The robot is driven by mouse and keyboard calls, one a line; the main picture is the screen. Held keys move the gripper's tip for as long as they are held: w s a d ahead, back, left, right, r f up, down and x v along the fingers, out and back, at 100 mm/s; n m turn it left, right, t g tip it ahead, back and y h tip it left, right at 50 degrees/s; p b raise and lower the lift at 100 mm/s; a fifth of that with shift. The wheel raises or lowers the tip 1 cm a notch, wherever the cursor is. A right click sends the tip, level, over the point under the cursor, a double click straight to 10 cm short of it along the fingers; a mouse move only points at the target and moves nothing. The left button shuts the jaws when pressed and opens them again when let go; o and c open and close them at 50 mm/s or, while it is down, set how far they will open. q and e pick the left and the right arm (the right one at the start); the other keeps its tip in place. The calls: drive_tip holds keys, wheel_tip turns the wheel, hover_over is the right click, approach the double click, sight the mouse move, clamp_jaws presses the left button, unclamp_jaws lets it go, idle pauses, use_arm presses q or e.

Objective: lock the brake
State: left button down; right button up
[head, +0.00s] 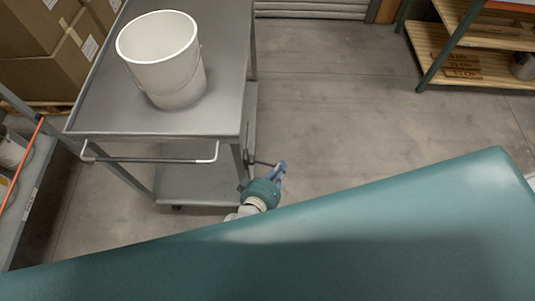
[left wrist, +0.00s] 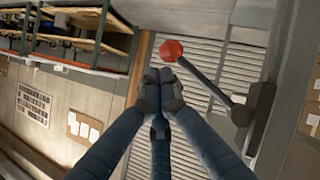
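The grey cart (head: 95,95) stands at the left in the head view. A dark brake lever (head: 263,163) sticks out from its right side, low by the leg, and its far end is hidden by my left gripper. In the left wrist view the lever (left wrist: 207,85) runs slanted from a dark pivot to a red knob (left wrist: 171,50). My left gripper (head: 281,168) is beside the lever's end. Its fingers (left wrist: 161,78) are drawn together with nothing visible between them, and the knob shows just past the fingertips; I cannot tell whether they touch. My right gripper is out of view.
A white bucket (head: 165,65) stands on the cart top. Cardboard boxes (head: 45,65) are at the far left, and a wooden-shelved rack (head: 462,48) is at the upper right. The floor (head: 350,100) right of the cart is clear.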

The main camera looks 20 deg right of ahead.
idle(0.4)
use_arm(q)
drive_tip(key=v, duration=1.2)
idle(0.3)
drive_tip(key=s+a+f+m+g+y, duration=0.1)
drive_tip(key=s+a+f, duration=0.1)
drive_tip(key=a+f, duration=0.45)
drive_tip(key=s+a+f+g+y, duration=0.1)
drive_tip(key=s+a+f+y, duration=0.15)
drive_tip(key=f, duration=0.65)
drive_tip(key=s+a+f+m+g+y, duration=0.1)
drive_tip(key=s+a+f+g, duration=0.15)
drive_tip(key=a+f, duration=0.45)
drive_tip(key=s+a+f+g+y, duration=0.2)
drive_tip(key=s+a+f, duration=0.5)
drive_tip(key=s, duration=0.2)
drive_tip(key=s+a+f+m+g+y, duration=0.1)
drive_tip(key=s+a+f+g, duration=0.1)
drive_tip(key=s+a+f, duration=0.5)
drive_tip(key=s+a, duration=0.1)
drive_tip(key=s, duration=0.2)
drive_tip(key=shift+s+y, duration=0.2)
drive_tip(key=shift+y, duration=0.15)
